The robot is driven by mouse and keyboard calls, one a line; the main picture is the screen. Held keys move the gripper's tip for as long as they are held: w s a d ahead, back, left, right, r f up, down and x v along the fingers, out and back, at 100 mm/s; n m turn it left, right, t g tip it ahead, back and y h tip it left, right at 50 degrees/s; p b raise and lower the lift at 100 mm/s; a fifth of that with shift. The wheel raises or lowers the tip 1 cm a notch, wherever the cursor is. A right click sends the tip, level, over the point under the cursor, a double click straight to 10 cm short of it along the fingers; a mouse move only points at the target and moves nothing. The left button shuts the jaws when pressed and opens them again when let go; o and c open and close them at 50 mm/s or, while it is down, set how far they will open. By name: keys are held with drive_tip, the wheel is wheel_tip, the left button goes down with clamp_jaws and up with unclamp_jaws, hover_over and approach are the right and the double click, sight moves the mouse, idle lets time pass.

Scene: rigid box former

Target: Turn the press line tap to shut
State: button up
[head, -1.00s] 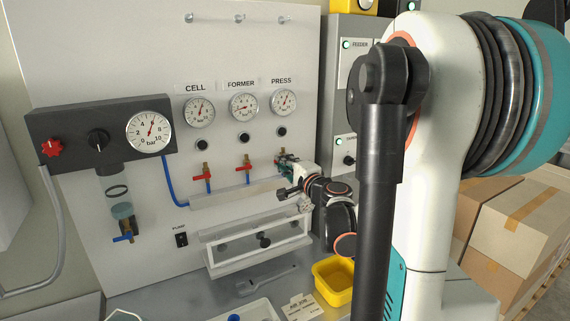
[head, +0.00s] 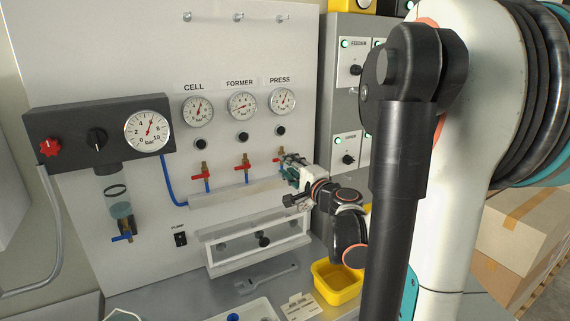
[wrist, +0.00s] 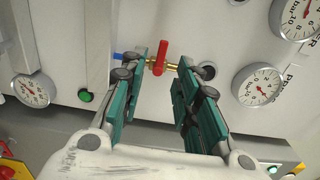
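The press line tap is the rightmost of three taps on the white panel. In the wrist view its red lever (wrist: 159,58) lies across the brass pipe (wrist: 173,66), with a blue hose on the left. My gripper (wrist: 165,72) is open, with one teal finger on each side of the lever; the lever looks clear of both, but depth is hard to judge.
The former tap (head: 243,168) and cell tap (head: 202,176) stand to the left, levers crosswise. The press gauge (head: 283,101) is above. A clear-fronted box (head: 258,245), a yellow bin (head: 336,281) and a wrench (head: 266,279) are below.

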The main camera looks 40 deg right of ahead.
drive_tip(key=v, duration=0.8)
drive_tip(key=shift+s, duration=0.2)
